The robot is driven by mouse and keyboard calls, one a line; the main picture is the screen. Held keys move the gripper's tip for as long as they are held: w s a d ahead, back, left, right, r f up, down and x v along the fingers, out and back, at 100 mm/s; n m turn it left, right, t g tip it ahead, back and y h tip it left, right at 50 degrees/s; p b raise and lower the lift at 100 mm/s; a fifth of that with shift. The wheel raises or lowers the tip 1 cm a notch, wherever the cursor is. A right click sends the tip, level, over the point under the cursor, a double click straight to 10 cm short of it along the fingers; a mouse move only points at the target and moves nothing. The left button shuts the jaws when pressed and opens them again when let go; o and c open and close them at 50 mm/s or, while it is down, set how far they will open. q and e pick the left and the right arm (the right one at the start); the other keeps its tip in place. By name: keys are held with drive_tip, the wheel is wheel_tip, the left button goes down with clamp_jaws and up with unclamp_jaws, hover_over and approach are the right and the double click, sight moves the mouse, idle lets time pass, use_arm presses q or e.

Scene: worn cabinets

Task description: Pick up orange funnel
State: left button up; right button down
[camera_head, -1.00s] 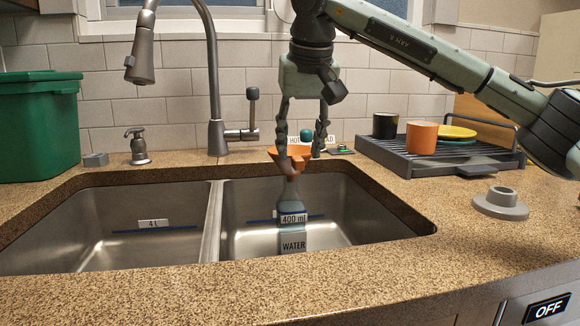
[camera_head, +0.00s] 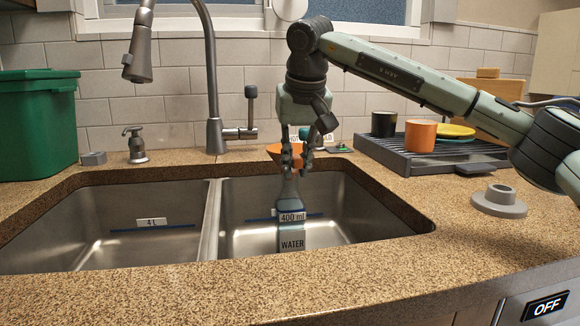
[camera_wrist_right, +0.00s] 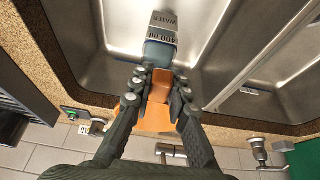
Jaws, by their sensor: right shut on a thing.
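The orange funnel (camera_head: 283,152) sits at the mouth of the clear water bottle (camera_head: 290,205), which stands in the right sink basin with "400 ml" and "WATER" labels. My right gripper (camera_head: 297,168) reaches down from above and is shut on the funnel. In the right wrist view, its two fingers (camera_wrist_right: 161,88) close on either side of the orange funnel (camera_wrist_right: 158,112), with the bottle (camera_wrist_right: 160,55) beyond it. The fingers hide part of the funnel, so I cannot tell whether it still touches the bottle. My left gripper is not in view.
The faucet (camera_head: 213,90) stands behind the sink divider. A green bin (camera_head: 38,125) stands at the left. The front counter is clear.

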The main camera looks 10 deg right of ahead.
drive_tip(key=shift+r, duration=0.1)
drive_tip(key=shift+r, duration=0.3)
drive_tip(key=r, duration=0.4)
drive_tip(key=shift+s+a, duration=0.3)
drive_tip(key=shift+a, duration=0.1)
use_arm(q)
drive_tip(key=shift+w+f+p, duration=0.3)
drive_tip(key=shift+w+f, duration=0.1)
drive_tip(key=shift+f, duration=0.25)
use_arm(e)
drive_tip(key=s+a+r, duration=0.6)
drive_tip(key=a, duration=0.2)
drive_tip(key=shift+s+a+r, duration=0.15)
drive_tip(key=shift+s, duration=0.25)
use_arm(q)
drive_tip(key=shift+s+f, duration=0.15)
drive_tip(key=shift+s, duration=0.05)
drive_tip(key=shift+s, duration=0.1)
